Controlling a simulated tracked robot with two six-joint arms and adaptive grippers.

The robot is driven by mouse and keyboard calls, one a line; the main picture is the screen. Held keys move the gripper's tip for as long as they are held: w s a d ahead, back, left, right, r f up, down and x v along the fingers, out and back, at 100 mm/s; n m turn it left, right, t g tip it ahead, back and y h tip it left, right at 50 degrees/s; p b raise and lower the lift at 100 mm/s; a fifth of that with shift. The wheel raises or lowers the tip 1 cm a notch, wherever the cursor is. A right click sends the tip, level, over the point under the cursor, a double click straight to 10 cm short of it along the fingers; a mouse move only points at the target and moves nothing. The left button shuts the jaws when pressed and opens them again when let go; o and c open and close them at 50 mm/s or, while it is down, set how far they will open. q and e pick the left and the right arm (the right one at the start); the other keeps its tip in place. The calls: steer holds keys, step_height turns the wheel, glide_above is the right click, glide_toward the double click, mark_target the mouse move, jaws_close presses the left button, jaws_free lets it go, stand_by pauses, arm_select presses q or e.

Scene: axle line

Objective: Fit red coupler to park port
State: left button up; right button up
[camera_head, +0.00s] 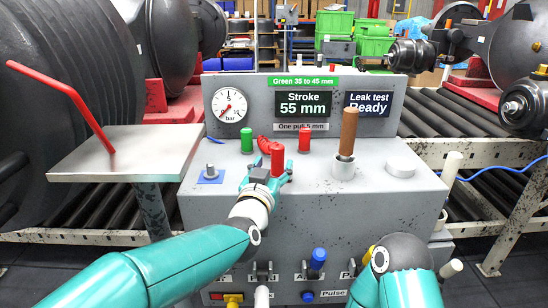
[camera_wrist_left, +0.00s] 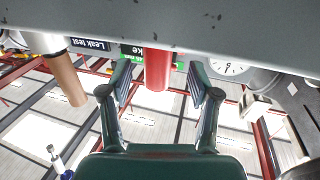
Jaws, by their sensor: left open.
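A red cylindrical coupler (camera_head: 277,160) stands upright on the grey console, with a coiled red hose (camera_head: 268,141) behind it. My left gripper (camera_head: 268,174) is open around the coupler. In the left wrist view, which is upside down, the red coupler (camera_wrist_left: 157,66) lies between the spread fingers of my left gripper (camera_wrist_left: 158,95), with gaps on both sides. A green upright post (camera_head: 246,141) and a red one (camera_head: 304,141) stand further back. A blue square plate with a small grey fitting (camera_head: 211,175) lies to the left. I cannot tell which fitting is the park port. My right gripper is not in view.
A brown handle (camera_head: 348,133) rises from a pale socket at the right, beside a round white knob (camera_head: 400,167). Behind is a panel with a gauge (camera_head: 232,105) and a stroke display (camera_head: 303,104) reading 55 mm. A side table (camera_head: 120,150) with a red bar is at left.

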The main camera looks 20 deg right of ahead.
mark_target(275, 161)
arm_select(q)
steer(key=shift+x, duration=1.85)
steer(key=shift+d+r, duration=0.1)
jaws_close()
